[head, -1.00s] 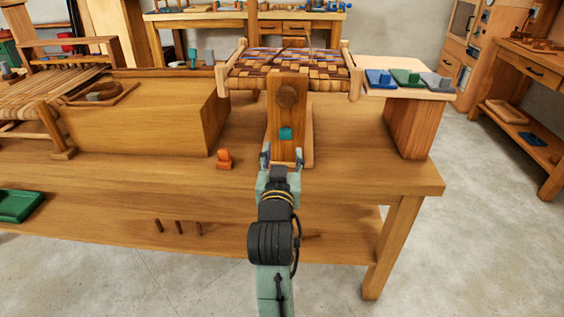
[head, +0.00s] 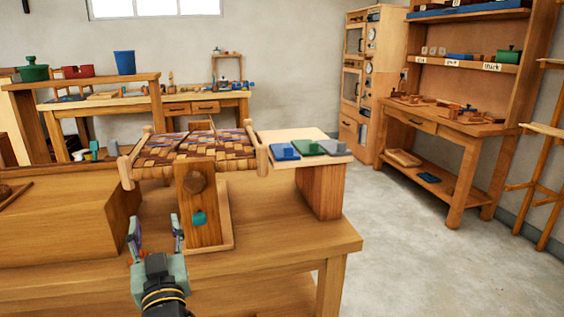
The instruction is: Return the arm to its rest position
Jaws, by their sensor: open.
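My gripper (head: 155,236) is in the head view at the lower left, above the front of the workbench (head: 285,238). Its two fingers point up and stand apart, with nothing between them. To its right stands an upright wooden post (head: 196,228) with a round knob (head: 195,182) and a small teal block (head: 199,218) on its face. The woven bark seat (head: 195,150) sits in its frame behind the post. The lower part of my arm is cut off by the bottom edge.
A large wooden box (head: 60,225) stands on the bench to the left. At right, a raised board (head: 300,160) bears blue, green and grey blocks. The floor (head: 430,240) right of the bench is clear. A shelf unit (head: 470,135) stands beyond.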

